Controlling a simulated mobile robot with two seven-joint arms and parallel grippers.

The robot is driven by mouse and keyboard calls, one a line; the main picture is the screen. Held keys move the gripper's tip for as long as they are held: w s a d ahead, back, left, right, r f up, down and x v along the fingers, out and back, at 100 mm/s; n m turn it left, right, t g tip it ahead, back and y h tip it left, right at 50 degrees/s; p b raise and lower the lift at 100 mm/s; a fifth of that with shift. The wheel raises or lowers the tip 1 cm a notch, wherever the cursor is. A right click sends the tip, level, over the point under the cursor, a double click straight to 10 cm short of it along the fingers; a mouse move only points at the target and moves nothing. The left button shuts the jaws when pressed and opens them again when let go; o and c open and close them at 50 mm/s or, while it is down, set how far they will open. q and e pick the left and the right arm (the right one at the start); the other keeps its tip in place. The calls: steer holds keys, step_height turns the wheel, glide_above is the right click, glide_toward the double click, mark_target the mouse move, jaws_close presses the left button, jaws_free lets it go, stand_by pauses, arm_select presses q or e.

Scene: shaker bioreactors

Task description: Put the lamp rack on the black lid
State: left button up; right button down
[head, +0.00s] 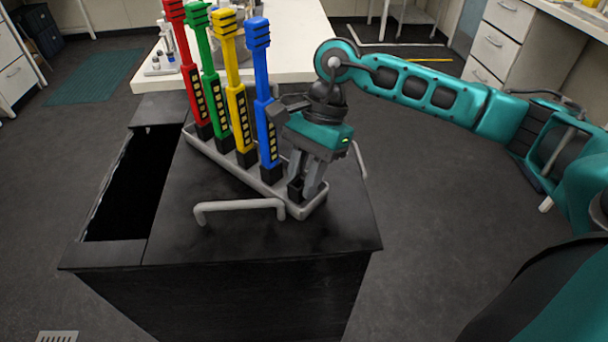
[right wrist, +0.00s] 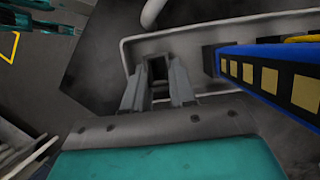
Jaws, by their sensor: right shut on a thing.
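The lamp rack (head: 238,172) is a long light-grey tray holding upright red, green, yellow and blue lamps. It lies slantwise over the black lid (head: 225,235) and looks level and in contact with it, though a small gap cannot be ruled out. My right gripper (head: 304,190) points down at the rack's near right end, beyond the blue lamp (head: 266,125). It is shut on the rack there. In the right wrist view, the fingers (right wrist: 158,82) close at a small dark block inside the tray rim (right wrist: 235,25). My left gripper is not in view.
The lid has a grey handle (head: 240,205) at the front and another at the right. A dark opening (head: 125,185) lies left of the lid. A white bench (head: 285,45) with glassware stands behind. The floor at right is clear beneath my arm.

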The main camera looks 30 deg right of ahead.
steer(key=shift+w+r, duration=0.1)
steer(key=shift+f, duration=0.2)
steer(key=c, duration=0.9)
jaws_free()
steer(key=v, duration=1.2)
steer(key=shift+r, duration=0.2)
